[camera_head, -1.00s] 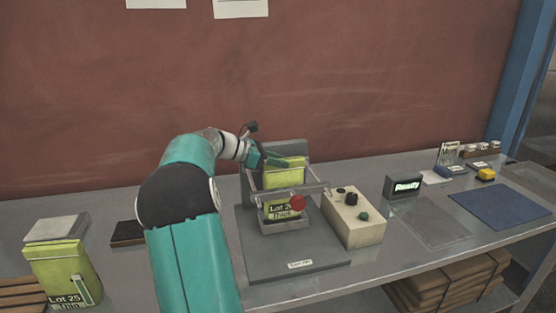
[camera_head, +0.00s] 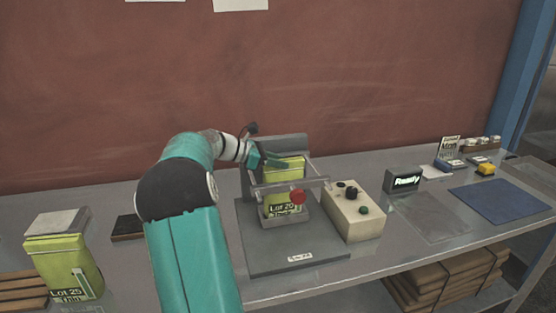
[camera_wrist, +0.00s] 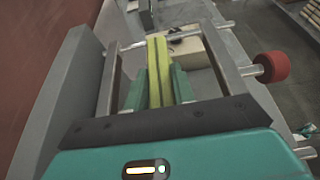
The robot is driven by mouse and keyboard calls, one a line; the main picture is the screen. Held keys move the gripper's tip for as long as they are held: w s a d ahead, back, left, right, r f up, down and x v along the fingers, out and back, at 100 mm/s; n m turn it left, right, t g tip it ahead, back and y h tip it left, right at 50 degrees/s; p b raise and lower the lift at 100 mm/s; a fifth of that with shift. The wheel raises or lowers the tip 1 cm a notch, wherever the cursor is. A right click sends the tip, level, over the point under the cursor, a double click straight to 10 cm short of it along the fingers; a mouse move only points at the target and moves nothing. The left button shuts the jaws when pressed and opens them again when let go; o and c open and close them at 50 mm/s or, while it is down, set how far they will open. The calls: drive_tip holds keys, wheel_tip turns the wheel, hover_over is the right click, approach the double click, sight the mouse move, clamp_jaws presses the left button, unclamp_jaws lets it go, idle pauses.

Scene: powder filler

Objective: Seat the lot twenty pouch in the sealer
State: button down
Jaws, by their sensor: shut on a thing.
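The lot twenty pouch (camera_head: 283,172) is yellow-green with a black label reading Lot 20 Thick. It stands upright in the sealer (camera_head: 272,222), between its grey back plate and the metal bar across its front. In the wrist view the pouch's top edge (camera_wrist: 157,75) runs between the teal fingers. My gripper (camera_head: 275,161) is shut on the top of the pouch, and it also shows in the wrist view (camera_wrist: 158,84). The pouch's bottom is hidden by the sealer's front lip.
A display (camera_head: 404,179) reads Ready. A yellow-green Lot 25 Thin pouch (camera_head: 66,262) stands at left. A blue mat (camera_head: 499,202) lies at right.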

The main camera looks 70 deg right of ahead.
drive_tip(key=shift+f, duration=0.85)
drive_tip(key=c, duration=1.1)
unclamp_jaws()
drive_tip(key=shift+f, duration=0.1)
drive_tip(key=shift+w+a, duration=0.1)
drive_tip(key=v, duration=1.3)
drive_tip(key=shift+w+r, duration=0.25)
drive_tip(key=shift+r, duration=0.05)
drive_tip(key=shift+a, duration=0.1)
